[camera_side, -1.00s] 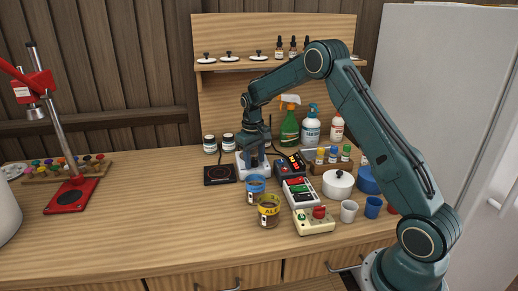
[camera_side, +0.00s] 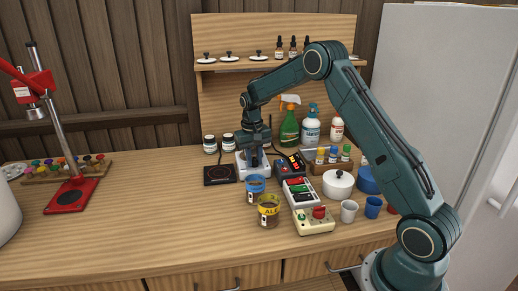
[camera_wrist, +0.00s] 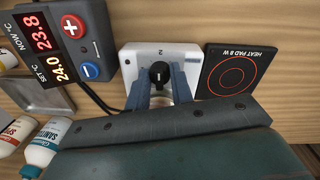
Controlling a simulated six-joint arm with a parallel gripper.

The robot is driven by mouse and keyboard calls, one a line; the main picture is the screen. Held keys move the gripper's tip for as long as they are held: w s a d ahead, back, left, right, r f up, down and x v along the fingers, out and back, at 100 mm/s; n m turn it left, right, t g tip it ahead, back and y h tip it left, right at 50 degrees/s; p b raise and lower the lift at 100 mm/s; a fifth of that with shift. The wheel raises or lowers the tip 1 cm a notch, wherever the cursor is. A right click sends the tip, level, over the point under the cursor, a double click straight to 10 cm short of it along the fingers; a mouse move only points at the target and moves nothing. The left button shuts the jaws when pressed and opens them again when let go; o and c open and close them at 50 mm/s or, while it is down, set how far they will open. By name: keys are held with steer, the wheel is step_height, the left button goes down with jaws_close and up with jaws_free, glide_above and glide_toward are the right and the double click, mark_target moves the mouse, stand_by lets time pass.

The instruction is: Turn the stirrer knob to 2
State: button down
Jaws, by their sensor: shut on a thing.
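The stirrer (camera_side: 243,166) is a white box on the counter, left of the temperature controller. In the wrist view its white top (camera_wrist: 130,62) shows a small "2" mark near the far edge. The black stirrer knob (camera_wrist: 159,72) sits between the fingertips of my gripper (camera_wrist: 160,84). My gripper is shut on the knob, one blue finger on each side. A pale line on the knob is visible, but its exact setting is hard to read. In the side view my gripper (camera_side: 254,160) points down over the stirrer and hides the knob.
The temperature controller (camera_wrist: 68,40) reads 23.8 and 24.0, close on one side. The black heat pad (camera_wrist: 236,72) lies close on the other. The left-middle counter is clear.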

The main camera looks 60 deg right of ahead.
steer(key=shift+m, duration=0.4)
steer(key=c, duration=1.2)
jaws_free()
steer(key=shift+r, duration=0.15)
step_height(320, 180, up, 14)
steer(key=shift+w+a+f, duration=0.2)
steer(key=shift+a, duration=0.05)
